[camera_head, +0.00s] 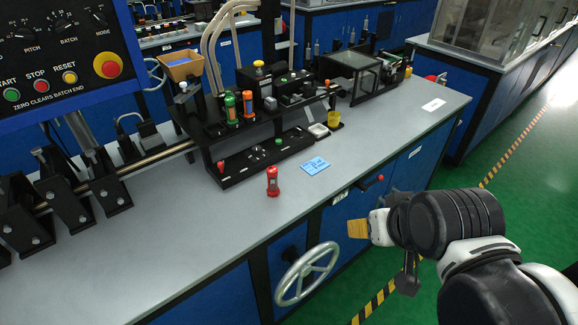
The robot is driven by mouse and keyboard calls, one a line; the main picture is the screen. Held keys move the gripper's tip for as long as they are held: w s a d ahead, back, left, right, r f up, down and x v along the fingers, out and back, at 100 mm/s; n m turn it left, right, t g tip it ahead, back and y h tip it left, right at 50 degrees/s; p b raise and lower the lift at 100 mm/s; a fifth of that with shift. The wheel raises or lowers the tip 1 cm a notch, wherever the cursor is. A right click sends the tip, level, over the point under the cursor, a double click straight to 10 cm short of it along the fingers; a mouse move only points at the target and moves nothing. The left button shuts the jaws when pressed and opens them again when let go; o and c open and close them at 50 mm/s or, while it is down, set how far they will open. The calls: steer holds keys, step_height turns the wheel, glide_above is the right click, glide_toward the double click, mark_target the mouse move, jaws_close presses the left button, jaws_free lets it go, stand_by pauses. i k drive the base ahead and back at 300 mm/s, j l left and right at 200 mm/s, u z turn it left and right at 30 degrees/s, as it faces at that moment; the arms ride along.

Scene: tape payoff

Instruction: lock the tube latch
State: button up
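A red tube (272,181) stands upright on the grey bench top, near its front edge. A green tube (230,107) and an orange tube (249,105) stand upright in the black machine (245,137) behind it. I cannot tell for certain which part is the tube latch; a small red-tipped part (221,167) shows at the left end of the machine's low front base. My gripper (358,229) hangs in front of the bench, right of the red tube and apart from it. Its tan fingertips point left, seen side-on, with nothing visible between them.
A blue card (314,166) lies beside the red tube. A yellow cup (334,119) stands at the machine's right. A control panel (62,50) fills the upper left.

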mark_target(220, 165)
steer(key=i+j+z, duration=0.1)
steer(key=i, duration=0.35)
steer(key=i+j+z, duration=0.1)
steer(key=i+j, duration=0.25)
steer(key=i, duration=0.05)
